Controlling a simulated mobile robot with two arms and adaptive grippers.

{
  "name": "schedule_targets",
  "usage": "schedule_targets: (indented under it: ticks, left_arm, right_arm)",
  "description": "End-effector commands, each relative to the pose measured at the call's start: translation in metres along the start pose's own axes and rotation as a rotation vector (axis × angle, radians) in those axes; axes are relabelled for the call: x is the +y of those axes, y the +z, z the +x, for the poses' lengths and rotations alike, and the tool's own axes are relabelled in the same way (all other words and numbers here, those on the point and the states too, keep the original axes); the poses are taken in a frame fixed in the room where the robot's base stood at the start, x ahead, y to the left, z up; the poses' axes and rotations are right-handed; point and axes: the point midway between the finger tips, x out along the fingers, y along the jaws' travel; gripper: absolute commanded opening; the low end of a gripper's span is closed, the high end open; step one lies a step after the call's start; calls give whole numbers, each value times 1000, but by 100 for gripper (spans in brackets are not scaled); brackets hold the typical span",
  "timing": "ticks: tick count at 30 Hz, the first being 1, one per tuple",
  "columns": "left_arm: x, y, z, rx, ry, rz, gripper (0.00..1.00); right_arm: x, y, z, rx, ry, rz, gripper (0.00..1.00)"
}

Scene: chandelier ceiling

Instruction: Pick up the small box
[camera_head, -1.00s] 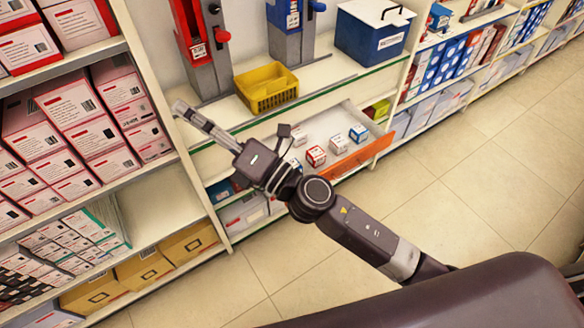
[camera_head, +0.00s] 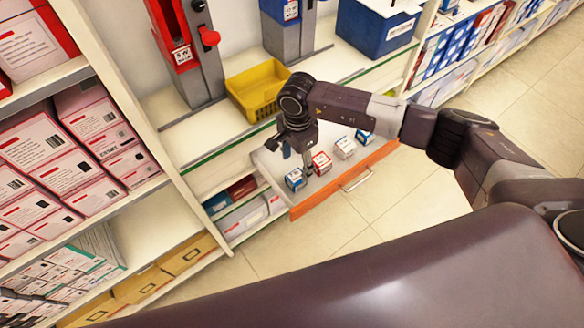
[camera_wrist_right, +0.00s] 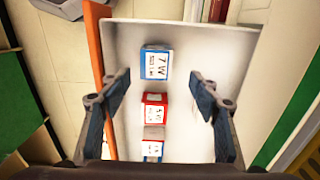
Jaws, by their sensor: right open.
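Several small boxes lie in an open white drawer (camera_head: 268,162) with an orange front. They are a blue and white box (camera_head: 295,179) nearest, then a red and white box (camera_head: 321,163), a paler box (camera_head: 344,147) and another blue one (camera_head: 365,136). My right gripper (camera_head: 298,160) is open and empty, pointing down over the near end of the drawer. In the right wrist view, my fingers (camera_wrist_right: 163,88) stand wide apart, with a blue box (camera_wrist_right: 155,65) and a red box (camera_wrist_right: 154,112) in the space between them. My left gripper is not in view.
A yellow basket (camera_head: 255,92) stands on the counter behind the drawer, near a red and grey device (camera_head: 190,50) and a blue bin (camera_head: 378,32). Shelves of pink and white boxes (camera_head: 50,150) are at left. The tiled floor (camera_head: 375,215) before the drawer is clear.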

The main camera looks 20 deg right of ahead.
Motion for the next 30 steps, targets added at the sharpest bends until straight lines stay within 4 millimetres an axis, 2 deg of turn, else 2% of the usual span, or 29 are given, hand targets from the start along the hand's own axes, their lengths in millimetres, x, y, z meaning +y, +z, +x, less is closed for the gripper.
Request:
schedule_targets:
  ticks: [3,9,12,16,19,24,27,30]
  left_arm:
    - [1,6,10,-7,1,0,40]
    - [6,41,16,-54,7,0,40]
    - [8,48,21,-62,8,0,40]
    - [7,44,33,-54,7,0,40]
    - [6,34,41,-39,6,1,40]
    - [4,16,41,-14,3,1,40]
    - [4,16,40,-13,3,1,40]
    - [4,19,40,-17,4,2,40]
  right_arm:
    - [2,-1,15,6,5,-2,56]
    - [1,0,31,3,4,-1,56]
    - [2,1,42,2,5,0,56]
    - [2,3,64,0,4,0,56]
    - [1,2,75,1,3,0,56]
    - [1,2,77,1,1,-1,56]
    - [1,2,76,1,2,-1,56]
    - [1,2,76,1,2,0,47]
